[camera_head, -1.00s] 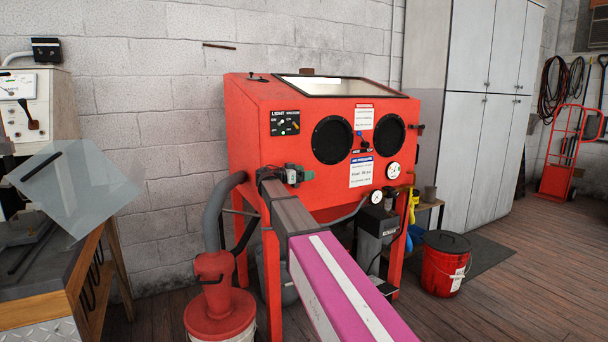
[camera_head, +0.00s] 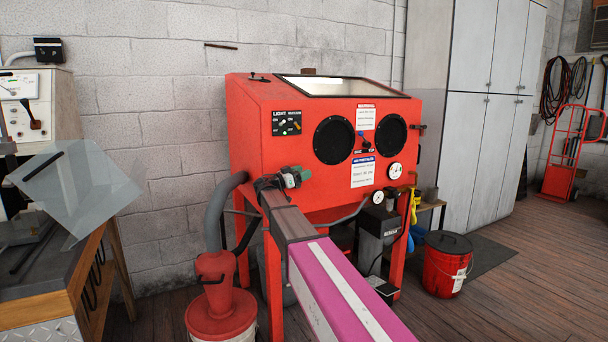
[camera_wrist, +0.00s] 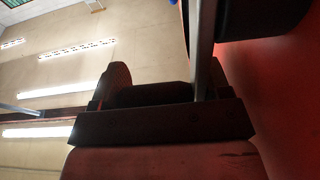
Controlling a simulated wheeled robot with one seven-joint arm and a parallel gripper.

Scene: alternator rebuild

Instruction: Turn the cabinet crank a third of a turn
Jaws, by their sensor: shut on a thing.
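The red blast cabinet (camera_head: 340,190) stands against the wall in the head view. My gripper (camera_head: 290,179) is at the lower left of its front face, at the end of my grey and magenta arm. A green part shows at the gripper. In the wrist view my gripper (camera_wrist: 160,85) is shut on a dark cylindrical grip, which I take as the cabinet crank's handle (camera_wrist: 152,95). A pale metal bar (camera_wrist: 203,45) runs up beside it. The red cabinet face fills the right side there. The crank's hub and most of its arm are hidden or too small to tell.
A grey hose (camera_head: 214,205) and a red dust bucket (camera_head: 218,305) stand just left of my arm. A workbench (camera_head: 50,300) with a clear panel (camera_head: 75,190) is at the left. A red lidded bucket (camera_head: 445,265) stands right of the cabinet. Open floor lies front right.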

